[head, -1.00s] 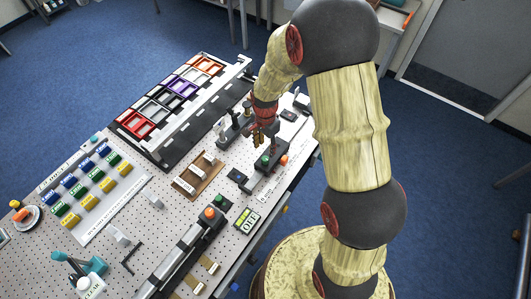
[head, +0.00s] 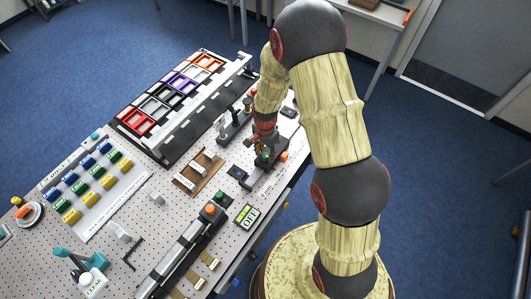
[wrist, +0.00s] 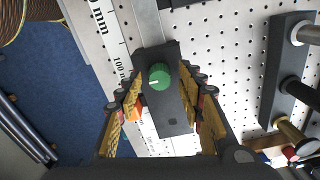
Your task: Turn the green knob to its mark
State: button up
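The green knob (wrist: 160,77) sits on a dark block (wrist: 172,122) in the wrist view, with a short pale pointer line on its top. It also shows partly in the head view (head: 264,156), mostly covered by the gripper. My gripper (wrist: 161,88) is open, with one yellow-and-black finger on each side of the knob. A gap shows between each finger and the knob, so I see no grip on it. I cannot make out the knob's mark. In the head view my gripper (head: 264,151) is right over the knob.
An orange button (wrist: 134,112) is close by the left finger. A ruled strip (wrist: 111,38) lies to the left. A dark rack with several posts (wrist: 285,75) stands on the right. The perforated table (wrist: 220,45) is bare between the block and that rack.

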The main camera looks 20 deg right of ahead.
grip_shut()
jog(key=shift+n, duration=0.3)
dwell(0.3)
jog(key=n+b, duration=0.1)
jog(key=n, duration=0.2)
jog(key=shift+w+n+b, duration=0.1)
jog(key=shift+n+b, duration=0.2)
jog(key=shift+b, duration=0.1)
jog(key=n+b, duration=0.1)
jog(key=n, duration=0.3)
jog(key=n+b, duration=0.1)
jog(key=n, duration=0.4)
jog(key=shift+n+b, duration=0.65)
jog(key=shift+n, duration=1.65)
jog(key=shift+o, duration=0.9)
grip_release()
